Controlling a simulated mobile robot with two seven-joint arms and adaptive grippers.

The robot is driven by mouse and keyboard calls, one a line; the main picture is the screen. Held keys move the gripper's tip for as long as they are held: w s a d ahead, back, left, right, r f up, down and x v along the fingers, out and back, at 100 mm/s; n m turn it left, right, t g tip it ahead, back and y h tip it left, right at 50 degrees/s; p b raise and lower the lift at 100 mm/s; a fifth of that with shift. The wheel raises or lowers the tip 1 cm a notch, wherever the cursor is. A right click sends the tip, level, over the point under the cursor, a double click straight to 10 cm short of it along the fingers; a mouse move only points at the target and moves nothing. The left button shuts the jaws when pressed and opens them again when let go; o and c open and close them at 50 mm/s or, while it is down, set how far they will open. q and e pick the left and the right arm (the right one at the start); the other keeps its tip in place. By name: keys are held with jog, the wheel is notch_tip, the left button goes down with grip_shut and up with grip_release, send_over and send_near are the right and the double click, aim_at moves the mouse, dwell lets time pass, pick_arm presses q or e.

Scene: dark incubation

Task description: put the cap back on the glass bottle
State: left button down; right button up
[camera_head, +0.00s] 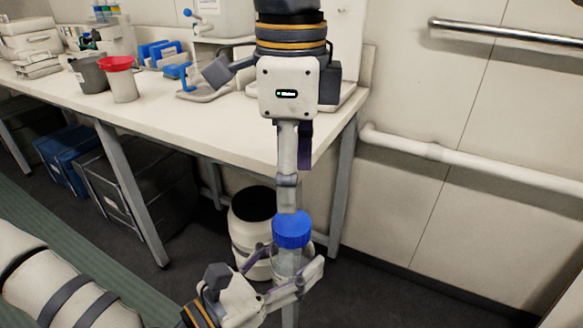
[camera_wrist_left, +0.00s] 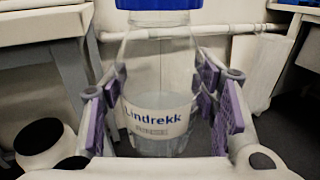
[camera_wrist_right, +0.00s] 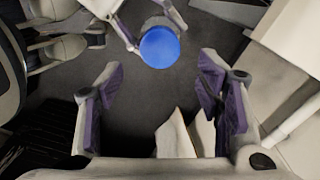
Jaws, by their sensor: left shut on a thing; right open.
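The glass bottle (camera_head: 287,264) is upright, clear, part-filled and labelled "Lindrekk"; it also shows in the left wrist view (camera_wrist_left: 155,122). My left gripper (camera_head: 284,272) is shut around its body, with purple pads on both sides. The blue cap (camera_head: 292,230) sits on top of the bottle; its lower part shows in the left wrist view (camera_wrist_left: 159,4). I cannot tell how tightly it is seated. My right gripper (camera_head: 296,160) is above the cap in the head view, open and empty. In the right wrist view the cap (camera_wrist_right: 160,47) lies beyond the open fingers, apart from them.
A white drum with a dark lid (camera_head: 252,204) is on the floor. A wall rail (camera_head: 470,170) runs at right.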

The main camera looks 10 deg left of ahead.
aim_at(292, 222)
notch_tip(292, 222, down, 8)
dwell(0.5)
jog(key=c, duration=1.2)
jog(key=o, duration=1.4)
jog(key=shift+c, duration=0.2)
notch_tip(292, 222, up, 12)
